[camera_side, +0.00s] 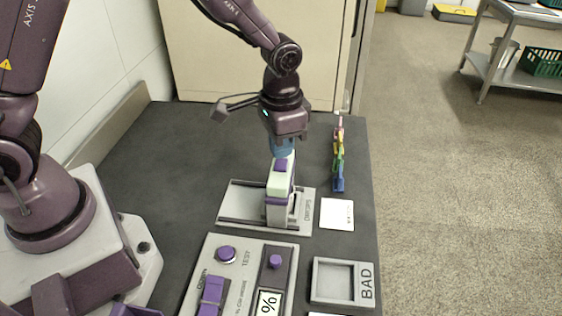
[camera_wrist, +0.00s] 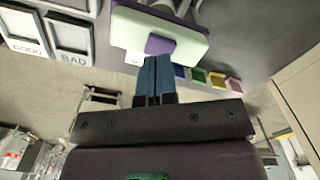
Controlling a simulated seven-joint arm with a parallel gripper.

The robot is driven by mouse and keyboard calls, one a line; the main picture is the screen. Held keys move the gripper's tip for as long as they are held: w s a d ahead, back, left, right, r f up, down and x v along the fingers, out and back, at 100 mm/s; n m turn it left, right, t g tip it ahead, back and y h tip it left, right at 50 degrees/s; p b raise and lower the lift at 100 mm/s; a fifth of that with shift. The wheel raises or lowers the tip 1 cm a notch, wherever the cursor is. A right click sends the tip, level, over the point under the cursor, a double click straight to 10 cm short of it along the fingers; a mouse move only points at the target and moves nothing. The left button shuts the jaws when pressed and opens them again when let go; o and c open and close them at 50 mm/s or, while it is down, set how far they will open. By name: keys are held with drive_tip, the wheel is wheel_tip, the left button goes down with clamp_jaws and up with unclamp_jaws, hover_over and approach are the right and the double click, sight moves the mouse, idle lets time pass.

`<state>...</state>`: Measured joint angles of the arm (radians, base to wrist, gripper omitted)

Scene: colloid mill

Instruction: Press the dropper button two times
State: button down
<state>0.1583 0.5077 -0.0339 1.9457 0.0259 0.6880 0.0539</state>
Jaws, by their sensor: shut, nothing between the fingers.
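The dropper (camera_side: 280,186) is a pale green and purple upright block in a grey holder (camera_side: 250,200). Its purple button (camera_side: 281,164) is on top; the button also shows in the wrist view (camera_wrist: 160,44). My gripper (camera_side: 282,150) has blue fingers, which are closed together with nothing between them. The fingers point down just above the dropper's top, close to the button. In the wrist view the fingertips (camera_wrist: 153,58) lie beside the lower edge of the button. I cannot tell whether they touch it.
A control panel (camera_side: 242,278) with purple controls and a "%" display lies in front. A grey "BAD" tray (camera_side: 316,285) is to its right. A white card (camera_side: 337,214) and a row of coloured pieces (camera_side: 339,160) stand right of the dropper. The mat behind is clear.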

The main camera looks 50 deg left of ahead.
sight(281, 163)
drive_tip(key=shift+f, duration=1.25)
idle(0.8)
drive_tip(key=shift+r, duration=3.8)
drive_tip(key=shift+r, duration=0.9)
idle(1.2)
